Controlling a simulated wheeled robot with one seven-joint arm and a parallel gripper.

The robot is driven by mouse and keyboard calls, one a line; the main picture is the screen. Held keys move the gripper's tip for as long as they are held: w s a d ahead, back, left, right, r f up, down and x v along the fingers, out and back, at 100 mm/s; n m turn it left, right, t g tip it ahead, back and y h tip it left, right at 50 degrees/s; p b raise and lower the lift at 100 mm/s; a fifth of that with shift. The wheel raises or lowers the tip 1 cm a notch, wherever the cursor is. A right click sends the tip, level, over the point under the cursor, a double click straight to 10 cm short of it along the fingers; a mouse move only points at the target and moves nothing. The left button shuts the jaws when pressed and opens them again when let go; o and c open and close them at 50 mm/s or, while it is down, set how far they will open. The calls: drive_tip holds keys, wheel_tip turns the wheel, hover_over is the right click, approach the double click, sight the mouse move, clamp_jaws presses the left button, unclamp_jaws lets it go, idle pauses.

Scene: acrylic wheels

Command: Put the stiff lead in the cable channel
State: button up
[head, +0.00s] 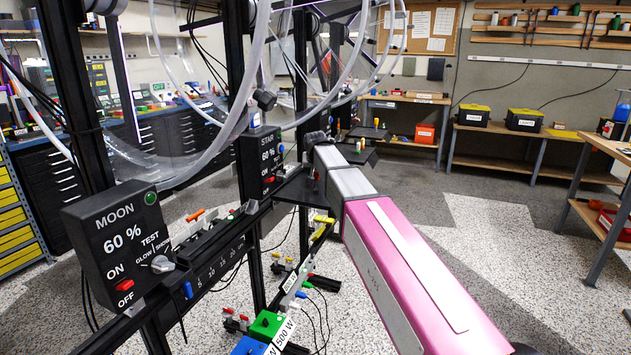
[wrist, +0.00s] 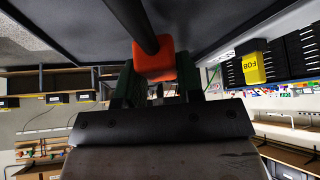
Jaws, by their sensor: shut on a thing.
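In the wrist view my gripper (wrist: 156,76) is shut on an orange-red block-shaped end (wrist: 153,61) with a straight black rod (wrist: 132,22) running out of it. This looks like the stiff lead, but I cannot be sure. In the head view my pink and grey arm reaches away toward the middle, and the gripper and what it holds are hidden behind its far end. I cannot pick out the cable channel for certain; a long black rail with scale marks (head: 222,267) runs along the front of the rig.
The MOON box (head: 118,240) stands at left and the STAR box (head: 259,160) farther back, on black posts. Clear acrylic wheels (head: 235,115) hang above. Green (head: 266,325) and blue (head: 250,346) blocks with thin leads sit low in front. Open floor lies at right.

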sight(315, 176)
drive_tip(key=shift+s+f, duration=0.1)
drive_tip(key=shift+f, duration=1.5)
drive_tip(key=shift+f, duration=0.2)
drive_tip(key=o, duration=1)
drive_tip(key=shift+r, duration=0.1)
